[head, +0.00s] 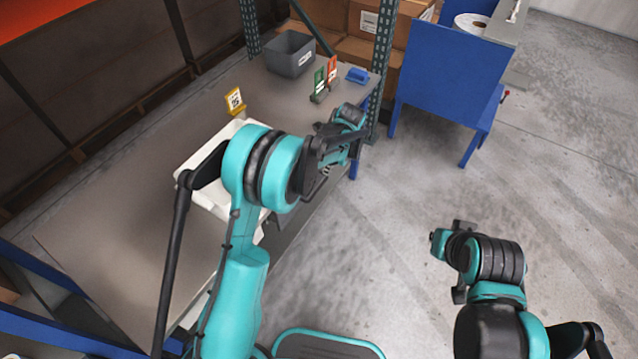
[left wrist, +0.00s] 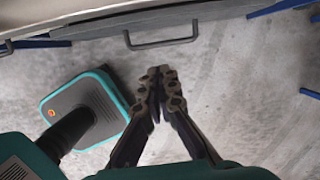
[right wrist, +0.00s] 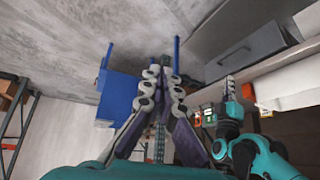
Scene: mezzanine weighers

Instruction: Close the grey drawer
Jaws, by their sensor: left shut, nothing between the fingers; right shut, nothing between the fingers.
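The grey drawer (right wrist: 236,50) juts out from under the worktop in the right wrist view, with a bar handle on its front. In the left wrist view its handle (left wrist: 161,42) runs along the top, beyond my left gripper (left wrist: 158,76). That gripper's fingertips are together and empty, apart from the handle. In the head view my left arm hides most of the drawer (head: 287,228); a grey part shows below the table edge. My right gripper (right wrist: 160,76) is shut and empty over open floor, to the right of the table in the head view.
On the worktop (head: 110,215) are a white object (head: 205,190) partly behind my left arm, a grey bin (head: 290,54), a yellow sign (head: 235,102), green and red card holders and a blue item (head: 357,75).

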